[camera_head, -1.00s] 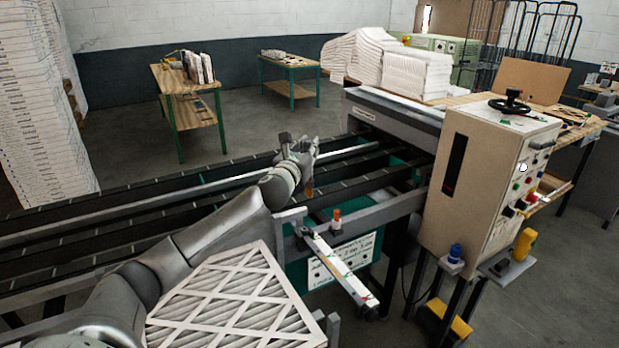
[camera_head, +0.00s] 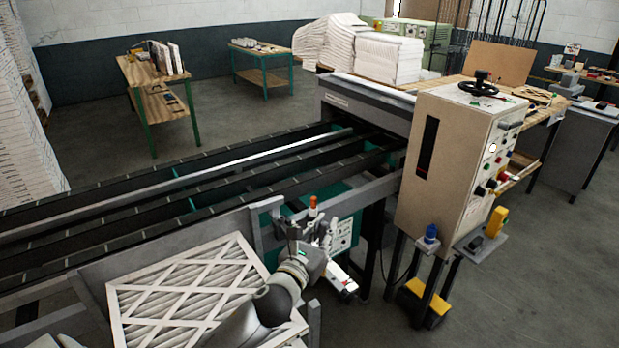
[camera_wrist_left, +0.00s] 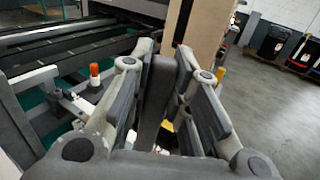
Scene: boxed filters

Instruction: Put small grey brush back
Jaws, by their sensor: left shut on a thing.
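My left gripper (camera_head: 309,240) is in front of the conveyor's near rail, close to the orange-topped post, in the head view. In the left wrist view, its fingers (camera_wrist_left: 165,75) are shut on a dark grey narrow piece, which I take for the small grey brush (camera_wrist_left: 154,100). Its bristles cannot be made out, and the gripper mostly hides it in the head view. My right gripper is not in view.
A pleated filter (camera_head: 185,295) lies beside my left forearm. The orange-topped post (camera_head: 313,207) stands close to the gripper. The beige control cabinet (camera_head: 450,165) is to the right. Conveyor rails (camera_head: 150,205) run behind. Open floor lies at the lower right.

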